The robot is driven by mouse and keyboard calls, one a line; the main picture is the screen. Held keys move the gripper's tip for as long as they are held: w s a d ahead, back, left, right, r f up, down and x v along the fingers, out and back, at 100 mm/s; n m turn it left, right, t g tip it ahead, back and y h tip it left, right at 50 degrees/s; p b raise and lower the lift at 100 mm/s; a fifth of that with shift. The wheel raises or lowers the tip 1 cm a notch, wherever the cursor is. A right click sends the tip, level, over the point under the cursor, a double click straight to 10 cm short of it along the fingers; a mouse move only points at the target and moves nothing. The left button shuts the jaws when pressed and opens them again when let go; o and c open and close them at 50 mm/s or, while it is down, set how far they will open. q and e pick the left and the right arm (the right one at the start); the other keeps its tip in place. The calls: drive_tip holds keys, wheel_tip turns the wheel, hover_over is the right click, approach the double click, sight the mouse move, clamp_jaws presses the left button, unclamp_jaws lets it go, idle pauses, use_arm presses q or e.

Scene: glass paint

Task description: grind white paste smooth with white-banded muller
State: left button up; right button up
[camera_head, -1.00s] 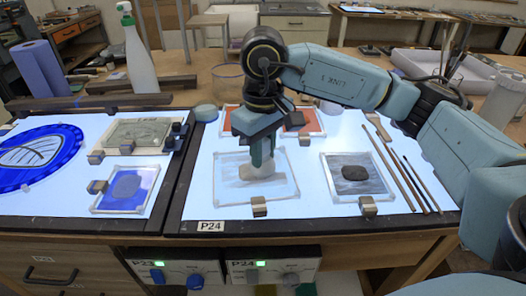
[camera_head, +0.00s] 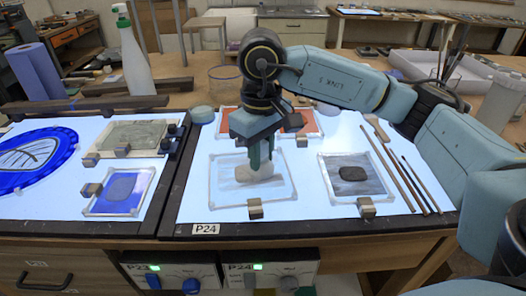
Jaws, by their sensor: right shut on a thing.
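A clear glass slab (camera_head: 221,194) with a pale paste patch (camera_head: 244,175) lies on the lit right-hand panel. My right gripper (camera_head: 260,160) comes down from above over the middle of this slab. It is shut on a muller, which its fingers mostly hide. I cannot make out the muller's white band or whether its base touches the paste. My left gripper is not in view.
A slab with a dark patch (camera_head: 353,174) lies to the right, beside thin brushes (camera_head: 405,181). An orange slab (camera_head: 303,119) lies behind. A blue slab (camera_head: 120,190) and a greenish slab (camera_head: 130,135) lie on the left panel. A metal block (camera_head: 255,209) sits at the front edge of the central slab.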

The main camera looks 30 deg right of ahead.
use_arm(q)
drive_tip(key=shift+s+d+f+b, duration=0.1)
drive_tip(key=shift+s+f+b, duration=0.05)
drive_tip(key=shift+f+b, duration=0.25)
use_arm(e)
drive_tip(key=shift+d+f, duration=0.15)
drive_tip(key=shift+f, duration=0.45)
drive_tip(key=shift+w+a, duration=0.55)
drive_tip(key=shift+w, duration=0.15)
drive_tip(key=shift+r, duration=0.1)
drive_tip(key=r+p, duration=0.1)
drive_tip(key=r, duration=0.1)
drive_tip(key=a+r+p, duration=0.1)
drive_tip(key=r, duration=0.1)
drive_tip(key=shift+w+r, duration=0.1)
drive_tip(key=shift+r, duration=0.15)
drive_tip(key=shift+r+p, duration=0.5)
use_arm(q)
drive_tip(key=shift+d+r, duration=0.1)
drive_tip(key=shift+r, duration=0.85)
